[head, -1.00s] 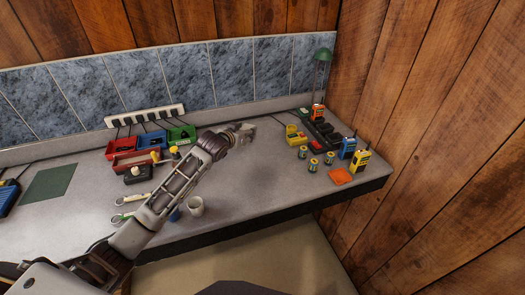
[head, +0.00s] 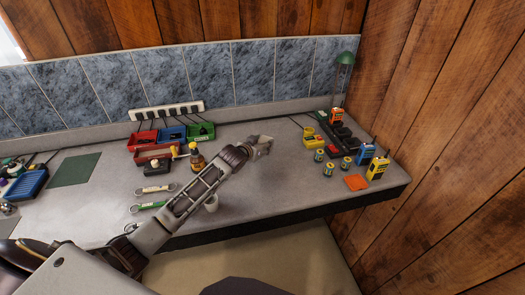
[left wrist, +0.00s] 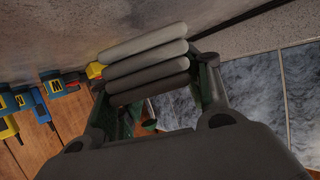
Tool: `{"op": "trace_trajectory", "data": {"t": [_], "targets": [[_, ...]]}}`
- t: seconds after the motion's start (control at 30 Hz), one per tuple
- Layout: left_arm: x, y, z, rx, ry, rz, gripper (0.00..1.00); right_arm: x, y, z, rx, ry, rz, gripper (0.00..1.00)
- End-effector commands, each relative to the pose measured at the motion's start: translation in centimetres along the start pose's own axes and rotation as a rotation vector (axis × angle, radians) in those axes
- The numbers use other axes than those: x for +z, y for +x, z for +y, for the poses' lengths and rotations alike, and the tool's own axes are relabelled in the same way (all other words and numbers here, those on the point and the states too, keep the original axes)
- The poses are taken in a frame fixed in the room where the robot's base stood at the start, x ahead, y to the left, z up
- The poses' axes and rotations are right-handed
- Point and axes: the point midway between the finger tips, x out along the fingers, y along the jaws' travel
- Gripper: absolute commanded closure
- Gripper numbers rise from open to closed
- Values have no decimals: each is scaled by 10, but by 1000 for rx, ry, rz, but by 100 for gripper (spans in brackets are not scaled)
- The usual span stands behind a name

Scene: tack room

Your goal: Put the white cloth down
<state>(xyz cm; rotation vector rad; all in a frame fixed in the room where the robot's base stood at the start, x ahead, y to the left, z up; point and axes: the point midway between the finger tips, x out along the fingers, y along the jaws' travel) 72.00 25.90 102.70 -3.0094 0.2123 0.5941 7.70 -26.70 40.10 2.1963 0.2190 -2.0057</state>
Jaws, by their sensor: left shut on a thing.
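The white cloth (left wrist: 145,65) is a folded stack that looks pale grey in shade. In the left wrist view it lies between the fingers of my left gripper (left wrist: 155,85), which is shut on it. In the head view the left gripper (head: 258,146) is over the middle of the grey bench (head: 290,185), and the cloth (head: 264,142) shows small and pale at its tip. I cannot tell whether the cloth touches the bench top. My right gripper is not in view.
Right of the gripper are a yellow charger (head: 312,138), several small cans (head: 328,169), an orange square (head: 355,183) and radios (head: 377,168). To the left are coloured bins (head: 172,134) and a bottle (head: 196,157). Bench around the gripper is clear.

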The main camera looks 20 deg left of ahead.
Motion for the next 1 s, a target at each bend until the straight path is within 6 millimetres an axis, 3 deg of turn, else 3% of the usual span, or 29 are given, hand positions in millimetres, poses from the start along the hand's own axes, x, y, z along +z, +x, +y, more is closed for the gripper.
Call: {"op": "trace_trajectory", "data": {"t": [0.37,0.73,1.0], "targets": [[2,1,0,0,0,0,76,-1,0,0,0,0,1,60],[32,13,2,1,-1,-1,76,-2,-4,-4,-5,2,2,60],[36,15,2,1,1,1,76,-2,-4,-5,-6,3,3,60]]}}
